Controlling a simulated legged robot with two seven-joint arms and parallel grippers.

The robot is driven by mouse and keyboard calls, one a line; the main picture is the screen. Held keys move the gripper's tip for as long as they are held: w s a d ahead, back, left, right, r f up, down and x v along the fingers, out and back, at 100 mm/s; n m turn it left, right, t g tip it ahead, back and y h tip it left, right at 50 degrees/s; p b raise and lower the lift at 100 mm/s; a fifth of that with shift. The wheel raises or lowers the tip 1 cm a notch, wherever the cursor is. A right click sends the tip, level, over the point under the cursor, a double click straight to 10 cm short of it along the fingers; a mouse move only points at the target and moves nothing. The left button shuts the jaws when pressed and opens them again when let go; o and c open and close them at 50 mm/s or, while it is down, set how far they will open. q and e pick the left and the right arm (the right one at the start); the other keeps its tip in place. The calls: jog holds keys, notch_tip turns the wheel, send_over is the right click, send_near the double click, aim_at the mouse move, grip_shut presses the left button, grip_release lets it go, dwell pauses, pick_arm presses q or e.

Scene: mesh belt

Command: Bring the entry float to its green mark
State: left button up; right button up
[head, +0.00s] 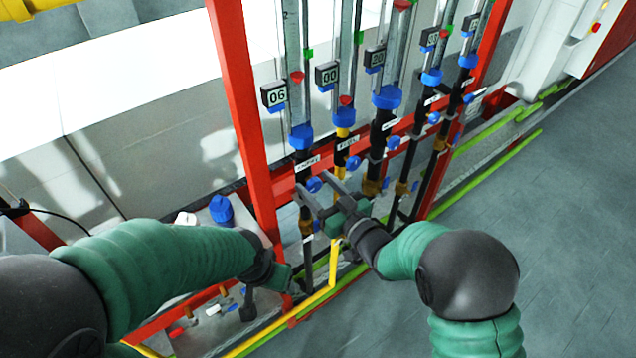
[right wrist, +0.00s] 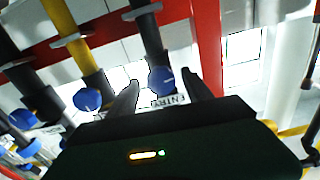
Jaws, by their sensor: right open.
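The entry tube (head: 293,35) is the leftmost upright meter, with a small display reading 06 (head: 274,95). Its red float (head: 297,77) sits below a green mark (head: 309,54) on the tube's right side. The blue entry knob (head: 314,184) is at my right gripper (head: 318,190), which is open. In the right wrist view the knob (right wrist: 161,80) lies between the fingertips, with gaps visible on both sides. My left gripper (head: 275,278) is low at the left; its jaws are unclear.
Several similar meters stand to the right, the closest a yellow-piped one with a blue knob (head: 353,163) and display 00. A red frame post (head: 240,100) rises left of the entry tube. Yellow pipe (head: 334,262) runs below. The grey floor (head: 540,230) at right is clear.

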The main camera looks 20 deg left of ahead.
jog(key=shift+w+a+f, duration=0.15)
jog(key=shift+a, duration=0.25)
jog(key=shift+c, duration=0.3)
jog(key=shift+a, duration=0.15)
jog(key=shift+c, duration=2.5)
jog(key=shift+w+d, duration=0.1)
jog(key=shift+d, duration=0.1)
grip_shut()
jog(key=shift+f+n+b, duration=0.2)
jog(key=shift+n+b, duration=0.5)
jog(key=shift+b, duration=0.45)
jog(key=n+b, duration=0.3)
jog(key=b, duration=0.1)
jog(key=shift+f+n, duration=0.1)
jog(key=shift+n, duration=0.2)
pick_arm(q)
notch_tip(320, 180, down, 9)
jog(key=a+b, duration=0.1)
jog(key=b, duration=0.1)
jog(key=shift+w+f+b, duration=0.2)
jog(key=shift+w+b, duration=0.1)
jog(key=shift+b, duration=0.1)
pick_arm(e)
jog(key=shift+n, duration=1)
